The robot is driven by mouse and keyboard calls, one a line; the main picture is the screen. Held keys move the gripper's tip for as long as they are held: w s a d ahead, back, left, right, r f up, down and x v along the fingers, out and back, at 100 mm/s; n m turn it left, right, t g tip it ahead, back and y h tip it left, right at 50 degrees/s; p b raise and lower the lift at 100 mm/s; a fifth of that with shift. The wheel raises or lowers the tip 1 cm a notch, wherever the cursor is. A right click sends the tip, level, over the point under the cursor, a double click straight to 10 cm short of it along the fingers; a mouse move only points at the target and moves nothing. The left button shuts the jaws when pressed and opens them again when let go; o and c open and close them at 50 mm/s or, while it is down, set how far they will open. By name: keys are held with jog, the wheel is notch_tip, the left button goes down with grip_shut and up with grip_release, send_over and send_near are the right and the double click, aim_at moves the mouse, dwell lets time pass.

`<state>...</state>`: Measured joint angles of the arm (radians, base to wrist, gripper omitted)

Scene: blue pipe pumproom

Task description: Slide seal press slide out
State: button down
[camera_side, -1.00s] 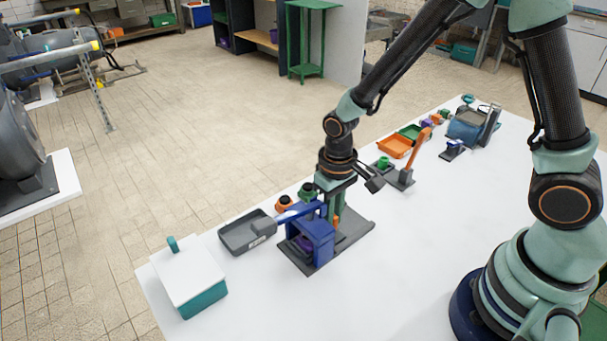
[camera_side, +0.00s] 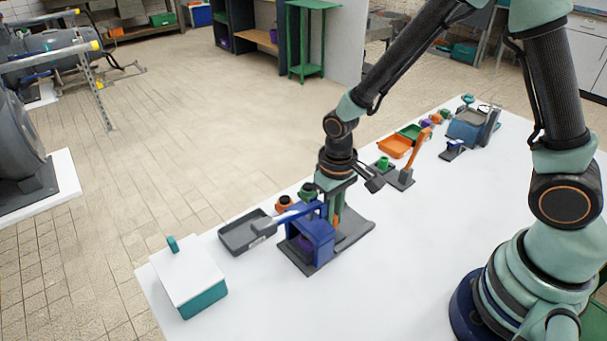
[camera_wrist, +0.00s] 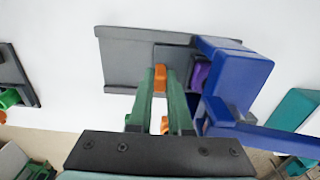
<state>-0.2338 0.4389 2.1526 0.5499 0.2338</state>
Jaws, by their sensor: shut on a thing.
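The seal press (camera_side: 310,238) has a blue frame on a dark grey base (camera_side: 352,230), with a long lever rising toward a grey handle at the left. In the wrist view the blue frame (camera_wrist: 235,75) stands at the right. A grey slide (camera_wrist: 180,58) with an orange grip (camera_wrist: 160,80) lies on the base. A purple piece (camera_wrist: 200,75) shows at the frame's opening, partly hidden by it. My gripper (camera_wrist: 160,90) points down with its green fingers shut on the orange grip. In the side view my gripper (camera_side: 333,208) is right behind the frame and partly hidden.
A grey tray (camera_side: 233,240) is left of the press, and a white-lidded teal box (camera_side: 190,280) stands at the near left. Orange and green round pieces (camera_side: 307,190) are close behind the press. An orange-levered fixture (camera_side: 404,178) is to the right. The table's front is clear.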

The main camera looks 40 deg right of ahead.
jog(key=d, duration=1)
jog(key=c, duration=1.1)
grip_release()
jog(key=shift+r, duration=0.15)
notch_tip(320, 180, up, 12)
jog(key=shift+f, duration=0.1)
